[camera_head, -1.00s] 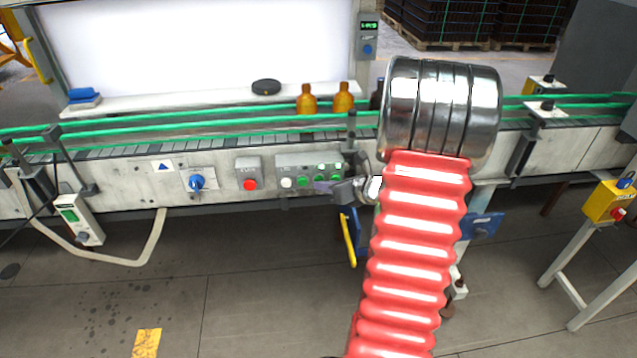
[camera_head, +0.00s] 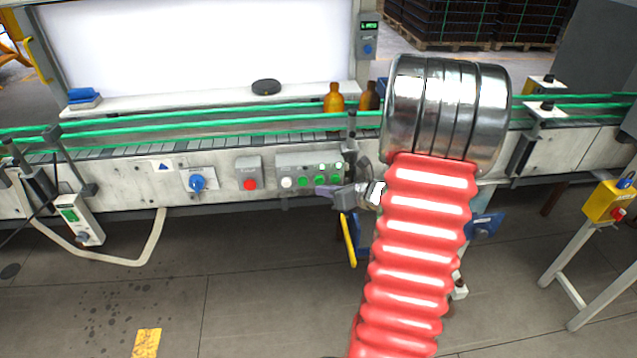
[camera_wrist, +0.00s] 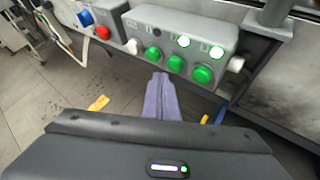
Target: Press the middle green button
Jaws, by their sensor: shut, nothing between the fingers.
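A grey control box (camera_head: 310,160) on the conveyor's front carries a row of three green buttons. The middle green button (camera_wrist: 175,63) shows clearly in the wrist view; in the head view it (camera_head: 318,181) sits just above my gripper's tip. The left green button (camera_wrist: 153,54) and the right green button (camera_wrist: 202,73) flank it. My gripper (camera_wrist: 161,76) is shut and empty, its purple-grey fingers pointing at the box. In the wrist view the tips appear just below the gap between the left and middle green buttons. I see no clear contact.
A white button (camera_wrist: 133,45) is at the row's left end, with lit indicators (camera_wrist: 183,41) above the buttons. A red button (camera_head: 250,185) and a blue knob (camera_head: 197,182) are further left. Amber bottles (camera_head: 334,98) stand on the conveyor behind. A grey post (camera_wrist: 272,12) rises at right.

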